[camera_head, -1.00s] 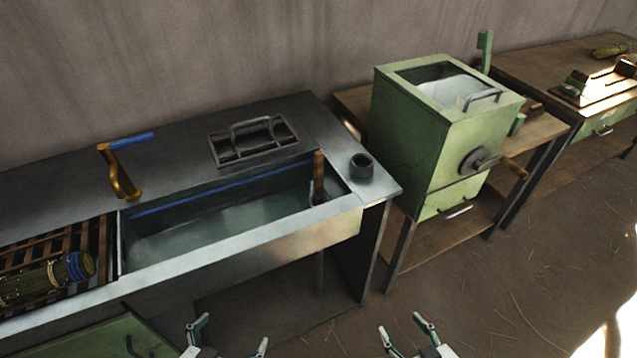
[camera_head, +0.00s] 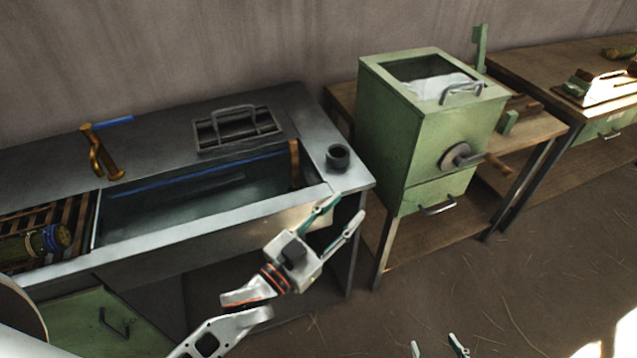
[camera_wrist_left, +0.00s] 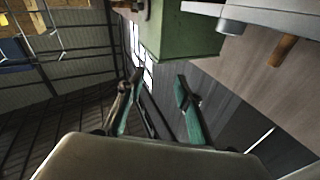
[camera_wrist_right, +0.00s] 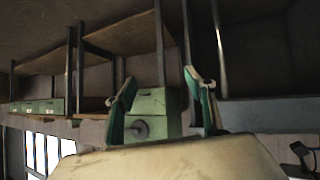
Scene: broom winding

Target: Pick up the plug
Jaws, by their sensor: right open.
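The plug appears to be the dark, round, hollow-topped piece (camera_head: 338,156) standing on the right corner of the metal sink counter. A grey cylinder (camera_wrist_left: 235,26) at the top right of the left wrist view looks like the same piece. My left gripper (camera_head: 351,205) is open and empty, in front of the counter's right corner and below the plug in the head view. Its spread fingers also show in the left wrist view (camera_wrist_left: 155,80). My right gripper (camera_head: 437,346) is open and empty at the bottom edge, well away from the plug; its fingers show in the right wrist view (camera_wrist_right: 160,85).
The sink basin (camera_head: 200,200) lies left of the plug, with a wooden piece (camera_head: 294,163) at its right end. A caddy (camera_head: 238,128) and a brass tap (camera_head: 103,155) are behind. A green box machine (camera_head: 420,130) stands close on the right. The floor in front is clear.

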